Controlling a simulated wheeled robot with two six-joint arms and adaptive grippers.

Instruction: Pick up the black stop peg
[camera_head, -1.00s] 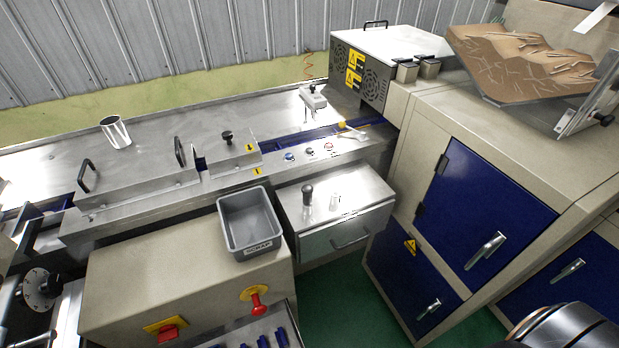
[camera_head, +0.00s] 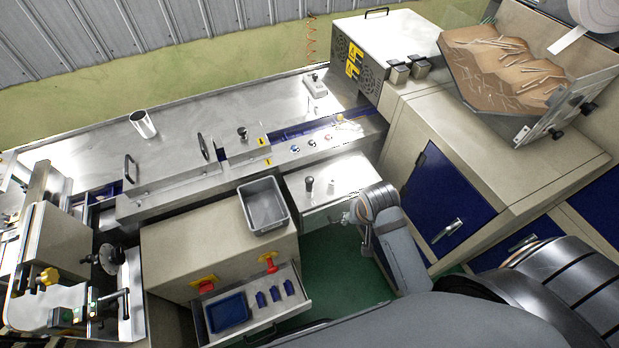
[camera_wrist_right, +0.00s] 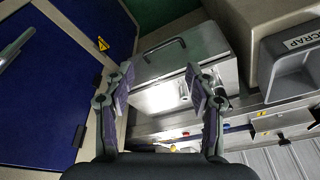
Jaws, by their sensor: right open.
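The black stop peg (camera_head: 310,184) appears to be the upright, black-topped peg on the steel top (camera_head: 350,172) of the drawer unit. A paler short peg (camera_head: 331,186) stands to its right. My right gripper (camera_head: 349,217) is over the right front part of the drawer unit, to the right of the peg and apart from it. In the right wrist view the gripper (camera_wrist_right: 160,76) is open and empty, with its fingers spread over the drawer unit. My left gripper is not in view.
The grey scrap bin (camera_head: 264,206) stands just left of the drawer unit. Another black knob (camera_head: 242,133) sits on the machine's cover behind. An open drawer (camera_head: 289,308) with blue pieces is at the lower front. A blue-doored cabinet (camera_head: 445,200) stands to the right.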

